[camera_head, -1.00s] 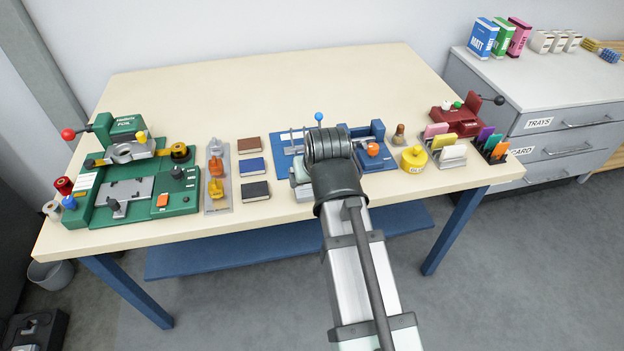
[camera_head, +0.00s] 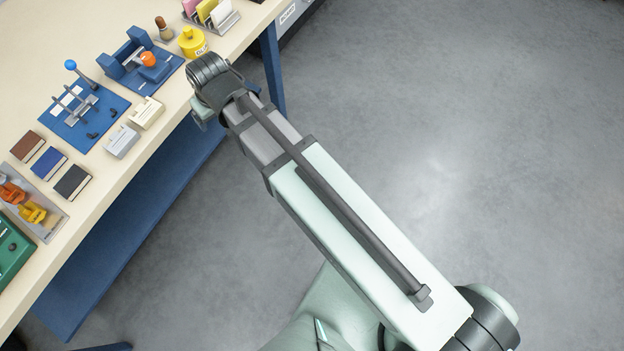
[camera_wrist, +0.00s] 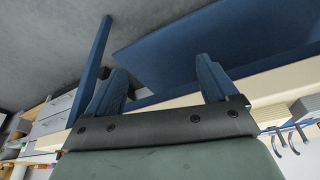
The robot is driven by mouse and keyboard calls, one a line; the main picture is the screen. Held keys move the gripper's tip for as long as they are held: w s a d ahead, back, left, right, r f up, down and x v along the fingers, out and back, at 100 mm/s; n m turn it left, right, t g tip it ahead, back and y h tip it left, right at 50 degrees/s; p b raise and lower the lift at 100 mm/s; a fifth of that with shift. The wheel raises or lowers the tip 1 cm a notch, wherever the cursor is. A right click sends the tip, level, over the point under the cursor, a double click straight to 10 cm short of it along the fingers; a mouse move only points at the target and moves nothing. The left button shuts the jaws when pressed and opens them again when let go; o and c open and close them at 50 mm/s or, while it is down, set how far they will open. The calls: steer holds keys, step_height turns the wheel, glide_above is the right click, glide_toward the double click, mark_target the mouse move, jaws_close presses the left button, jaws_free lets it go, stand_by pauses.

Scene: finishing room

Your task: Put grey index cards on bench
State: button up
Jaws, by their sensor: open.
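A small grey block (camera_head: 122,141), which may be the grey index cards, lies on the cream-topped bench (camera_head: 30,75) near its front edge. A similar cream block (camera_head: 147,112) lies beside it. I cannot tell for certain that either is a card stack. My gripper is mostly hidden behind my wrist in the head view, at the bench's front edge. In the wrist view my gripper (camera_wrist: 160,65) has its two blue fingers apart with nothing between them. The bench's front edge (camera_wrist: 285,78) and blue lower shelf show beyond the fingers.
A blue board with a lever (camera_head: 84,112), a blue fixture (camera_head: 143,65) and a yellow pot (camera_head: 192,42) stand on the bench. A rack of coloured cards (camera_head: 212,14) is at the top. Three books (camera_head: 48,163) lie left. Open floor is right.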

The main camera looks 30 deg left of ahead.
steer(key=w+d+f+m+h, duration=0.2)
steer(key=w+d+f+m, duration=0.1)
steer(key=w+d+f, duration=1.1)
steer(key=w+d+f+m+g+h, duration=0.1)
steer(key=w+d+f+m, duration=0.1)
steer(key=d+f, duration=0.5)
steer(key=w+d+f+m+g+h, duration=0.15)
steer(key=d+f, duration=0.25)
steer(key=d, duration=0.7)
steer(key=s+d+f+m+g, duration=0.1)
steer(key=s+d+f+m, duration=0.15)
steer(key=d+f, duration=0.45)
steer(key=s+d+f+m+g, duration=0.1)
steer(key=s+d+f+m, duration=0.15)
steer(key=d, duration=0.95)
steer(key=s+d+f+m+g+y, duration=0.1)
steer(key=s+d+f+m+g, duration=0.2)
steer(key=s+d, duration=0.8)
step_height(320, 180, down, 2)
steer(key=s, duration=0.2)
steer(key=shift+s+d, duration=0.2)
steer(key=shift+s, duration=0.1)
